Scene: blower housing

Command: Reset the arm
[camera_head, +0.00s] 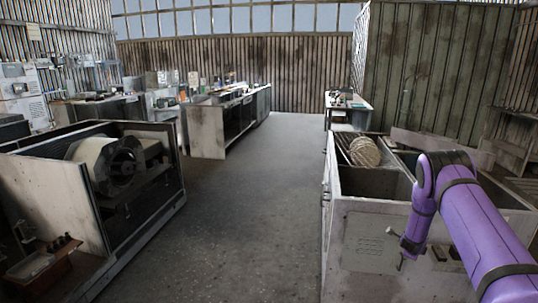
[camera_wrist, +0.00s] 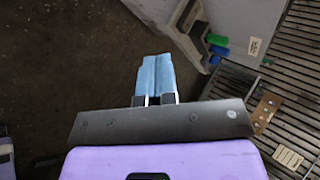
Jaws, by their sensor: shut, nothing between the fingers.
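In the wrist view my gripper (camera_wrist: 157,72) shows its two pale blue fingers side by side, pressed together with nothing between them. They point away over a dark floor. In the head view my purple arm stands at the right, bent at the elbow with its forearm hanging down in front of the grey metal cabinet (camera_head: 368,240). The small far end of the arm is hard to make out there.
The cabinet has open top bays, with a round ribbed part (camera_head: 364,152) in one. An open blower housing (camera_head: 50,190) stands at the left. Workbenches (camera_head: 207,132) and a small table (camera_head: 350,103) stand farther back. The floor aisle (camera_head: 255,200) between is clear. In the wrist view, green and blue items (camera_wrist: 217,40) lie near a pale panel.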

